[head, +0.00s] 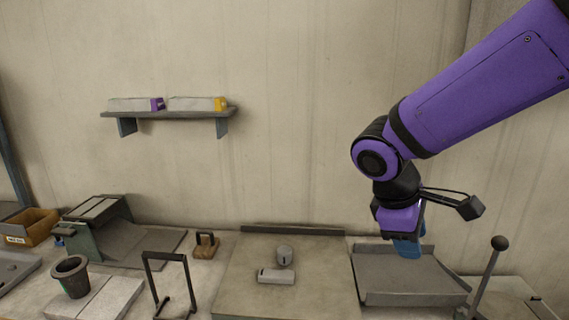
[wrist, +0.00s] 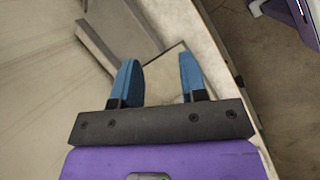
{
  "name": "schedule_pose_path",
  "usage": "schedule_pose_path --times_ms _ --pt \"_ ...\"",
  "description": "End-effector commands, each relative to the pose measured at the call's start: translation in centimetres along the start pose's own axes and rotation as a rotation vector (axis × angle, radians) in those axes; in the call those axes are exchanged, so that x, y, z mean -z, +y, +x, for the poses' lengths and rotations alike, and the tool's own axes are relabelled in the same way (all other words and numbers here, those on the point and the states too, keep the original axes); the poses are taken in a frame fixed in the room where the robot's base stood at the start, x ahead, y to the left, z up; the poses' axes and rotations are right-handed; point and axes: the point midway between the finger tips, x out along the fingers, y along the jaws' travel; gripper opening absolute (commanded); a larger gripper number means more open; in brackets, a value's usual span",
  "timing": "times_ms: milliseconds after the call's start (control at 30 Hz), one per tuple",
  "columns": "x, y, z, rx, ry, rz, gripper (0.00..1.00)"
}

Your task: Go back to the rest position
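My gripper (wrist: 160,82) shows in the wrist view with its two blue fingers spread apart and nothing between them. In the head view my gripper (head: 407,250) hangs at the right, fingers down, above or in front of a grey tray; I cannot tell the exact height. A dark cup (head: 70,276) stands on a light block at the left. A small grey cylinder (head: 285,256) and a pale block (head: 276,276) are on the middle board. No ladle can be made out for certain.
The grey tray (head: 375,296) lies below my gripper. A rod with a ball top (head: 498,243) stands at the right. A dark wire frame (head: 152,285) stands left of the middle board (head: 240,295). A wall shelf (head: 170,114) holds two boxes. The wall's middle is clear.

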Motion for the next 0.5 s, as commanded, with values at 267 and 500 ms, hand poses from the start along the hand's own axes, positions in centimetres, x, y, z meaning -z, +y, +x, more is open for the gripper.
schedule_pose_path --times_ms 267,500 --pt "-7.2 0.5 -2.1 0.103 0.194 0.378 0.39" --pt "-12.2 -0.5 -3.8 0.164 0.365 0.692 0.39"
